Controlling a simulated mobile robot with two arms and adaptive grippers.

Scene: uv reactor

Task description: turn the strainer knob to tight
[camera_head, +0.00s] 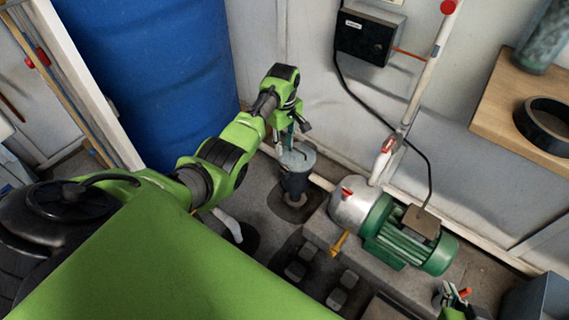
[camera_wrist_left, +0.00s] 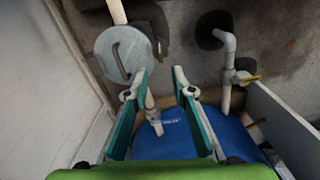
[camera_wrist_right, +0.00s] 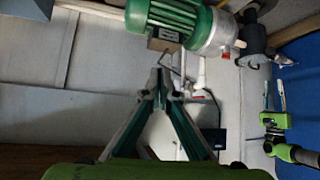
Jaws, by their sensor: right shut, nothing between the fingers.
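A dark strainer pot stands on the floor with a pale grey round knob-like top (camera_head: 297,157). In the left wrist view this round top (camera_wrist_left: 124,54) shows a curved dark slot or handle, just beyond the left fingertips. My left gripper (camera_head: 290,132) points down above the top and partly covers it. In its wrist view the left gripper (camera_wrist_left: 158,78) is open, its two fingers apart with nothing clearly between them. Whether it touches the top I cannot tell. My right gripper (camera_wrist_right: 160,78) is shut and empty, at the bottom right of the head view (camera_head: 455,297).
A green pump (camera_head: 400,235) with a silver front lies right of the strainer. A blue barrel (camera_head: 150,75) stands behind on the left. A white pipe (camera_head: 418,90) rises along the wall by a black box (camera_head: 365,35). A wooden shelf (camera_head: 500,95) is at right.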

